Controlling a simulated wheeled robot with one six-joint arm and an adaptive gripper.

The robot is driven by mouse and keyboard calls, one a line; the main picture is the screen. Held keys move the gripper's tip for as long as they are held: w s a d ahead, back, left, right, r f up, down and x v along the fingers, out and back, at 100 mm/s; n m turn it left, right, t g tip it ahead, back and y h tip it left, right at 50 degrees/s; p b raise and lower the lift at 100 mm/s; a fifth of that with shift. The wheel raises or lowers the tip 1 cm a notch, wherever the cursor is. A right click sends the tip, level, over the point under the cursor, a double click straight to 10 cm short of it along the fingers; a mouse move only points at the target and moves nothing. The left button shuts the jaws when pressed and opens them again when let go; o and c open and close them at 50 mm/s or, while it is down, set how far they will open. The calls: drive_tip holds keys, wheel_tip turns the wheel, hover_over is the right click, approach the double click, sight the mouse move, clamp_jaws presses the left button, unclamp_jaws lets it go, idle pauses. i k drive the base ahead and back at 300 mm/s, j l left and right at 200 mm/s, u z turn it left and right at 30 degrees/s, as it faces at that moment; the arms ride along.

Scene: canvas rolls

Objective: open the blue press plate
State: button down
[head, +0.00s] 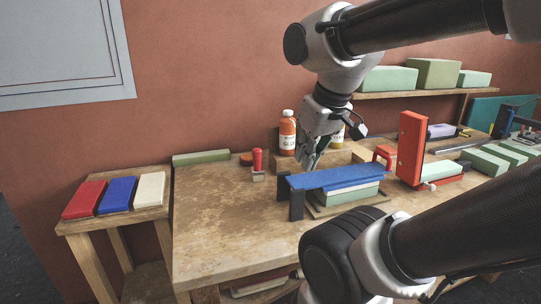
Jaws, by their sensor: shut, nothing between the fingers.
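The blue press plate (335,177) lies flat, lowered over a pale green block (350,194) on the wooden workbench. Dark upright posts (297,204) stand at its left end. My gripper (308,164) is shut and empty, pointing down just behind the plate's far edge, towards its left half. I cannot tell whether the fingertips touch the plate.
A red press plate (411,147) stands upright to the right, with a red handle (383,156) beside it. A glue bottle (287,134) and a red-handled stamp (257,164) stand behind left. Green blocks (484,163) lie at right. The bench's left part is clear.

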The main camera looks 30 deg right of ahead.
sight(353, 175)
drive_tip(key=z, duration=1.2)
